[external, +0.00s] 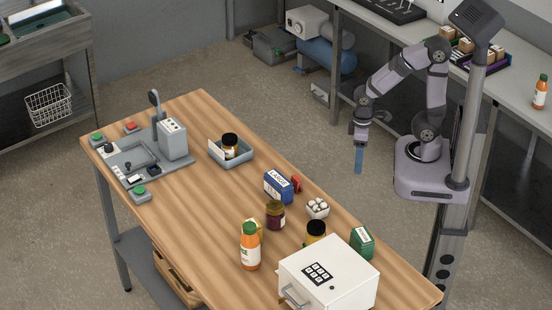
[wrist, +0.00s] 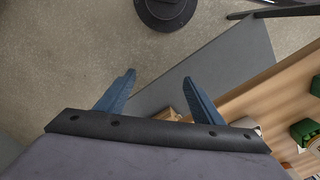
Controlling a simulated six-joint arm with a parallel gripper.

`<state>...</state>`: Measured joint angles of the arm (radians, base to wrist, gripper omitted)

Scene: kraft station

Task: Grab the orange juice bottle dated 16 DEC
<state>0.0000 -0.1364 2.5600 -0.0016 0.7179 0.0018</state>
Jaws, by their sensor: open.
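A second, similar orange bottle (external: 540,92) stands on the grey bench at the far right. No date can be read on either label. My gripper (external: 359,168) hangs in the air beyond the table's far right edge, well away from both bottles. In the wrist view its two blue fingers (wrist: 159,80) are apart with nothing between them. Neither bottle can be made out there.
A grey tray with a jar (external: 231,150) and a machine (external: 140,155) stand further left. The wood between is clear.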

